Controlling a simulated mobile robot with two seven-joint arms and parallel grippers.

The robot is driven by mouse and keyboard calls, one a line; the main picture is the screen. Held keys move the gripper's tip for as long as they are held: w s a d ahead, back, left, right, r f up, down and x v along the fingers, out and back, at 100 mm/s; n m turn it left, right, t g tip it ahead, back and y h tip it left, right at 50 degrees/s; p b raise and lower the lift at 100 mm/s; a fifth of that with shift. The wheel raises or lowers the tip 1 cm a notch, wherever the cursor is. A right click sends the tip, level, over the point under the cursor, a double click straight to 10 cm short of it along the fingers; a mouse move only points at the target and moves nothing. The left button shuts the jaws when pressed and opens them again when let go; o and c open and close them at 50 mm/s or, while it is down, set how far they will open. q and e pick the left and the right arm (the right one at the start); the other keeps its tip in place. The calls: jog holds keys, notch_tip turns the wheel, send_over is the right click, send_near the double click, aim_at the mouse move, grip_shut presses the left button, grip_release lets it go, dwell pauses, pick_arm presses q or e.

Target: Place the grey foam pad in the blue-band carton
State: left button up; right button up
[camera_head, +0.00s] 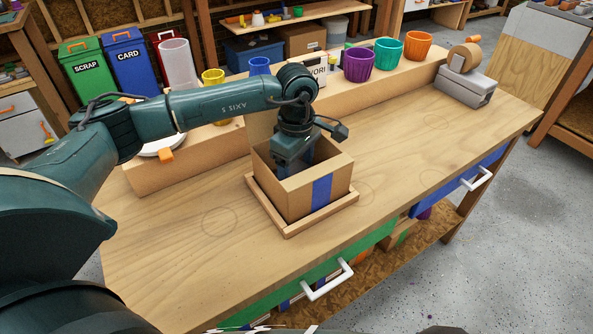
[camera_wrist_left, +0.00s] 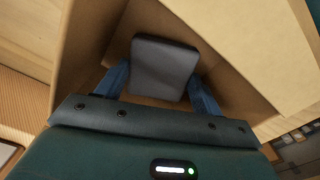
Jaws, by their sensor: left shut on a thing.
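The blue-band carton (camera_head: 298,201) is an open cardboard box with a blue stripe on its front. It stands upright in a shallow wooden tray (camera_head: 322,216) on the workbench. My left gripper (camera_head: 297,168) points down into the carton's open top; the carton walls hide its fingertips in the head view. In the left wrist view, the grey foam pad (camera_wrist_left: 164,68) is a dark grey rounded block between the blue fingers of my left gripper (camera_wrist_left: 160,90), which is shut on it. The carton's inner walls (camera_wrist_left: 85,60) surround the pad. My right gripper is out of view.
A wooden riser behind carries several coloured cups, including a purple cup (camera_head: 359,64) and an orange cup (camera_head: 418,46). A grey tape dispenser (camera_head: 465,88) stands at the back right. The bench top (camera_head: 420,150) right of the carton is clear.

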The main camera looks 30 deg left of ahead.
aim_at(297, 172)
pick_arm(q)
jog(key=shift+f, duration=0.85)
jog(key=shift+f, duration=0.1)
jog(key=o, duration=0.9)
jog(key=shift+o, duration=0.2)
notch_tip(297, 172, up, 12)
